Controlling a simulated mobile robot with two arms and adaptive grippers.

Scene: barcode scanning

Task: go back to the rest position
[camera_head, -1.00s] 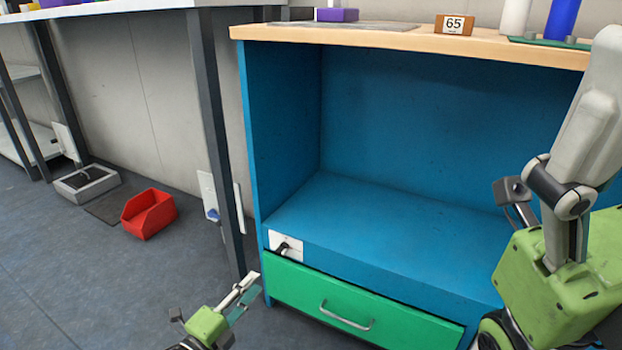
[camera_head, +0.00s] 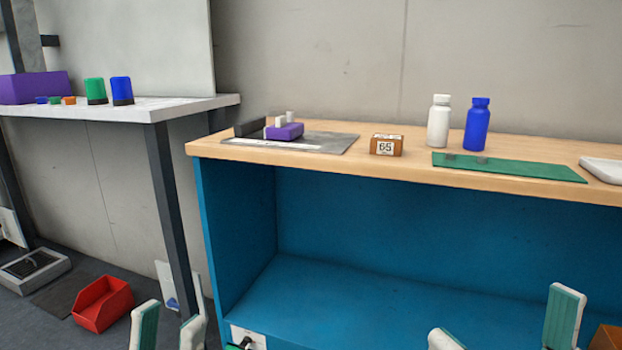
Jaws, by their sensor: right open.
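My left gripper (camera_head: 169,328) shows at the bottom edge, left of the middle. Only its two pale and teal fingertips are in view, apart, with nothing seen between them. My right gripper (camera_head: 504,330) shows at the bottom right. Its two fingers stand wide apart and nothing is seen between them. The rest of both arms is out of view.
On the wooden top are a purple block (camera_head: 285,132), a box marked 65 (camera_head: 386,145), a white bottle (camera_head: 438,122), a blue bottle (camera_head: 477,125) and a green mat (camera_head: 510,168). A white table (camera_head: 190,105) stands left. A red bin (camera_head: 103,304) is on the floor.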

